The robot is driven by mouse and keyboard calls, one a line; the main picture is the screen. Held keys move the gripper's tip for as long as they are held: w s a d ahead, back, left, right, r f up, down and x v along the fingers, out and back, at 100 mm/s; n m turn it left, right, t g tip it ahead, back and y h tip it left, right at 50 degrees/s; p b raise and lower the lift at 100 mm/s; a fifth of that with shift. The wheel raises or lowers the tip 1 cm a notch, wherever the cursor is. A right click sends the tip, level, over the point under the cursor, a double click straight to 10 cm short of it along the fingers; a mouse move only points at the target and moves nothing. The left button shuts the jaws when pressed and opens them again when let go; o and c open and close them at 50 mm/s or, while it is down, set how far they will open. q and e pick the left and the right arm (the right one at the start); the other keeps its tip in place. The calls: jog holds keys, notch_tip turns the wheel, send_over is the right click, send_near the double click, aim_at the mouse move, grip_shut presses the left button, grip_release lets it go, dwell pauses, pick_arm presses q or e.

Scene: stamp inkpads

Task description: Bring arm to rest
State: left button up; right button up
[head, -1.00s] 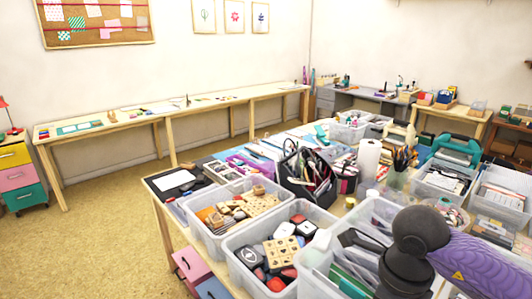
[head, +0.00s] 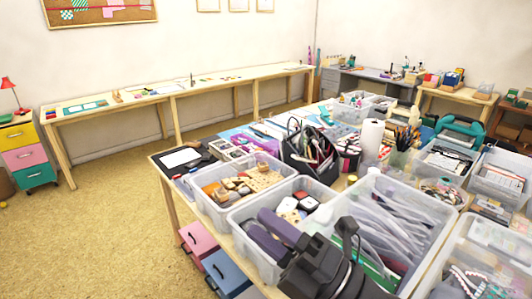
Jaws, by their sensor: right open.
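My right gripper (head: 258,226) is in the lower middle of the head view, dark, with its two fingers pointing left and apart. It is open, and I see nothing between the fingers. It shows in front of a clear plastic bin (head: 236,224) of inkpads and hides much of what lies in it. A few white-topped and dark inkpads (head: 290,204) show behind the fingers. I cannot tell how high the gripper is above the bin. My left gripper is not in view.
A bin of wooden stamps (head: 204,206) stands behind the inkpad bin. A large clear bin of sleeves (head: 400,215) is to the right. A black tool caddy (head: 312,155), a paper roll (head: 372,138) and more bins crowd the table. Open floor (head: 120,220) lies left.

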jog(key=w+d+f+m+t+h, duration=0.35)
jog(key=d+m+t+h, duration=0.5)
jog(key=m, duration=0.65)
jog(key=s+d+f+m+g+h, duration=0.2)
jog(key=d+f+m+g+h, duration=0.3)
jog(key=f+m+h, duration=0.6)
jog(key=s+f+m+g, duration=0.3)
jog(key=s+f+g, duration=1)
jog(key=s, duration=0.4)
jog(key=s+d+f+b, duration=0.1)
jog(key=s+f+b, duration=0.1)
jog(key=f, duration=1)
jog(key=s+f+b, duration=0.1)
jog(key=f+b, duration=0.1)
jog(key=f, duration=0.9)
jog(key=s+d+f+g+b, duration=0.1)
jog(key=s+d+f, duration=0.2)
jog(key=s+f, duration=0.8)
jog(key=shift+s+f+n+b, duration=0.2)
jog(key=shift+s+n+b, duration=0.15)
jog(key=shift+s, duration=0.4)
jog(key=shift+h, duration=0.25)
